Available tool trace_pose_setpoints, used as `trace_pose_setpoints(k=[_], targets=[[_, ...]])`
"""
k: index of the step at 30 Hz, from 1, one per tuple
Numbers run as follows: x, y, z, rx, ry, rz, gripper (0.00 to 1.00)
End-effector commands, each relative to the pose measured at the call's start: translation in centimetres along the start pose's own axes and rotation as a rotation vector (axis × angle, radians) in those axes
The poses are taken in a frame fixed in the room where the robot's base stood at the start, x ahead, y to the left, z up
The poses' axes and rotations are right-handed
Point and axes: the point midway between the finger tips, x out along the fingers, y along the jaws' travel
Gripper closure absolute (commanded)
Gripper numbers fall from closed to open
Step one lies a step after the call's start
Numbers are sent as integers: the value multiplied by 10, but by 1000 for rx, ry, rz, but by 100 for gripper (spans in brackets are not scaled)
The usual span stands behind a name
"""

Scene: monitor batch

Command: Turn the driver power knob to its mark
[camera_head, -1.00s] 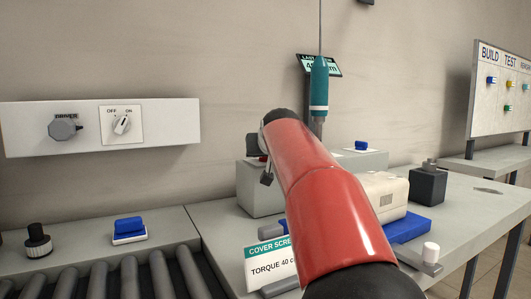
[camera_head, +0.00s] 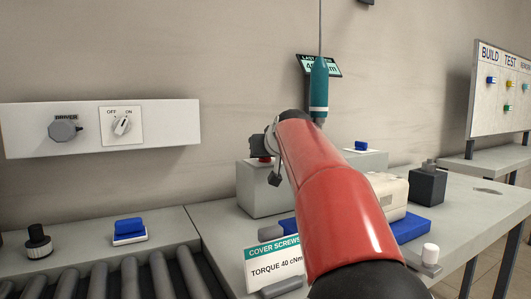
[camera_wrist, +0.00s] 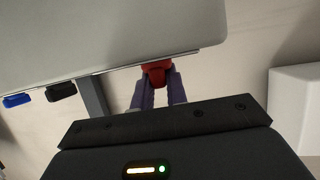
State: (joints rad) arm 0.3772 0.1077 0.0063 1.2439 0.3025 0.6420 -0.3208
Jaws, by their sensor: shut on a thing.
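On the pale wall panel at the left of the head view is a grey, many-sided knob (camera_head: 65,130) under a small label that seems to read DRIVER. Beside it is a white plate marked OFF and ON with a pale switch (camera_head: 122,125), its upper end leaning toward ON. My gripper (camera_wrist: 157,95) is shut on a small red piece (camera_wrist: 156,73) at its fingertips in the wrist view. In the head view my gripper (camera_head: 266,160) is by the grey box, well right of the panel. My arm hides part of that area.
The grey box (camera_head: 258,196) stands on the bench behind my arm. A teal screwdriver (camera_head: 319,85) hangs above it. A COVER SCREWS sign (camera_head: 273,262), a blue tray (camera_head: 410,228) and a dark block (camera_head: 427,186) are nearby. Rollers (camera_head: 130,280) lie below the panel.

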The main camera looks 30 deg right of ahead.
Motion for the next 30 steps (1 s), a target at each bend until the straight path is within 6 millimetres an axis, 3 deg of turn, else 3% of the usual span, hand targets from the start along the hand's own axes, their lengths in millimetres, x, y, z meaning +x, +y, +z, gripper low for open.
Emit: trace_pose_setpoints(k=[8, 9, 14, 23, 30], targets=[[1, 0, 1, -2, -2, -3, 100], [1, 0, 1, -2, -2, -3, 83], [1, 0, 1, -2, -1, -3, 64], [-2, 0, 0, -2, 1, -2, 64], [-37, 0, 0, -1, 4, -2, 64]])
